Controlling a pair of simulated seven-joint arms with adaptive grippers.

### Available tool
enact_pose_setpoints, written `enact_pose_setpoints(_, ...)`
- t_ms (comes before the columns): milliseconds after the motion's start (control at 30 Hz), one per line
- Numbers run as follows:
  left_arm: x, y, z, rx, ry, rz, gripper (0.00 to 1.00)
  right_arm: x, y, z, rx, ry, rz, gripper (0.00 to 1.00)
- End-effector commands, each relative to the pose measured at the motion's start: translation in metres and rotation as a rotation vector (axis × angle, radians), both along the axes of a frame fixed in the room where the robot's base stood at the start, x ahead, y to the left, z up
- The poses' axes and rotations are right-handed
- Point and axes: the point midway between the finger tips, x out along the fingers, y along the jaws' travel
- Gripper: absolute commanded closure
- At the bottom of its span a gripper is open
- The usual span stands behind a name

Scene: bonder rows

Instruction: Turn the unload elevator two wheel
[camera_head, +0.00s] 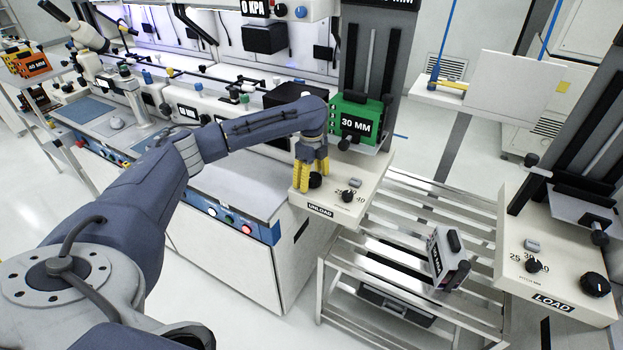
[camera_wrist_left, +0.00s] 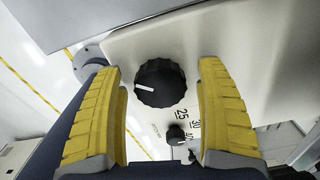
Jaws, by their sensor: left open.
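The unload elevator (camera_head: 332,208), labelled UNLOAD, has a pale top plate at the middle of the head view. Its black ribbed wheel (camera_head: 315,181) sits near the plate's left corner, partly hidden by my gripper. In the left wrist view the wheel (camera_wrist_left: 160,83) shows whole, with a white mark pointing left. My left gripper (camera_head: 312,176) comes down from above with its yellow fingers open. In the left wrist view the fingers (camera_wrist_left: 161,72) stand on either side of the wheel, with gaps on both sides. My right gripper is not in view.
A small black selector knob (camera_head: 348,195) with a numbered scale sits right of the wheel. A green 30 MM magazine (camera_head: 358,122) stands behind my gripper. A slatted rack (camera_head: 385,262) holds a grey case (camera_head: 447,260). The LOAD elevator (camera_head: 560,285) is at the right.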

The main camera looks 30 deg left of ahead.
Motion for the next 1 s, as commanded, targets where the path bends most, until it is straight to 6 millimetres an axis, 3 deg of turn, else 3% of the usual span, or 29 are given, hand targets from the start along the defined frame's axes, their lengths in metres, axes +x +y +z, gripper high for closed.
enact_pose_setpoints(367,-0.0001,0.0000,-0.0019,0.000,0.000,0.000,0.28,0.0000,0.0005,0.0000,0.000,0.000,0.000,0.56)
enact_pose_setpoints(833,-0.0002,0.0002,-0.0018,0.000,0.000,0.000,0.82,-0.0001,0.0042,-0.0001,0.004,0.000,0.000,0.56)
enact_pose_setpoints(1000,-0.0001,0.0005,-0.0019,0.001,0.000,0.001,0.83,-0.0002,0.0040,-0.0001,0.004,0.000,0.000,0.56)
